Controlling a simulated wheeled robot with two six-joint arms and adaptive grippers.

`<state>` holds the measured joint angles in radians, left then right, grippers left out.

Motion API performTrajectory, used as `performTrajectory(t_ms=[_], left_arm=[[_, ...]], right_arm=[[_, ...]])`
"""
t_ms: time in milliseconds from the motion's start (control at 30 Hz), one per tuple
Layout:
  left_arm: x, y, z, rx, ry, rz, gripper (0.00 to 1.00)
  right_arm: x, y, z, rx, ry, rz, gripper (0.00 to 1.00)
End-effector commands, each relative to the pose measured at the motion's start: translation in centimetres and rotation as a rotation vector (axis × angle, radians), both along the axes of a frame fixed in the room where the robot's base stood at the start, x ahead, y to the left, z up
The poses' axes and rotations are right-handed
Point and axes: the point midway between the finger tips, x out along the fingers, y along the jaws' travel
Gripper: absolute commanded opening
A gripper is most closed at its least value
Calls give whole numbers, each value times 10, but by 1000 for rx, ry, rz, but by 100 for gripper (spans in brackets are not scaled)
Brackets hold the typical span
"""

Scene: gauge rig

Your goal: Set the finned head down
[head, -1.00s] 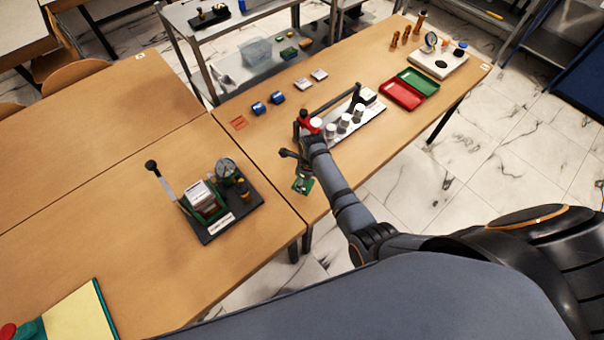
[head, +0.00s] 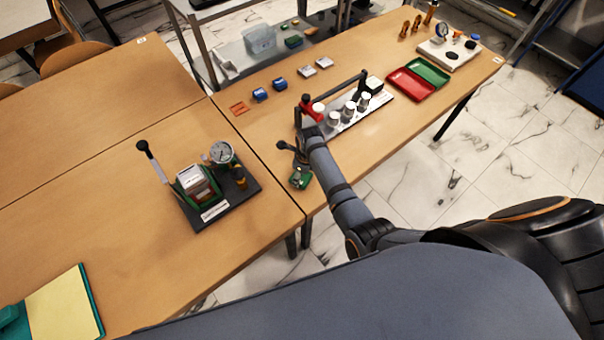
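The arm coming in from the right is my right arm, and its gripper (head: 299,160) is over the near edge of the right-hand table. A small green piece (head: 300,179) with dark parts above it shows at the fingertips. A dark knobbed part (head: 283,146) sticks out to the left there. I cannot tell whether these are held or stand on the table, or which piece is the finned head. The fingers are too small and dark to read. My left gripper is not in view.
A rack (head: 380,108) with white cylinders and a red clamp stands just beyond the gripper. Red (head: 410,87) and green (head: 428,71) trays lie to its right. A lever press (head: 199,183) with a gauge (head: 221,152) stands at left. Table between press and gripper is bare.

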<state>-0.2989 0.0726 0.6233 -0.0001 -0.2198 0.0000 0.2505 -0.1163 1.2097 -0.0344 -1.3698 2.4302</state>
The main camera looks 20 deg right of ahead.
Motion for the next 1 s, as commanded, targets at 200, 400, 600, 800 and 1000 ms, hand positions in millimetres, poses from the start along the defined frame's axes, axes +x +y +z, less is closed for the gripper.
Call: performTrajectory(t_ms=[200,400,600,800,1000], left_arm=[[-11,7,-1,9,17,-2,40],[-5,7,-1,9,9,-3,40],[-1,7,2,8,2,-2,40],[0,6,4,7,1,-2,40],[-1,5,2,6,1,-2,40]], right_arm=[[0,0,-1,0,0,0,81],[0,0,-1,0,0,0,81],[0,-1,9,0,-1,0,81],[-3,-4,54,1,-5,0,81],[-8,-8,98,0,-4,1,81]])
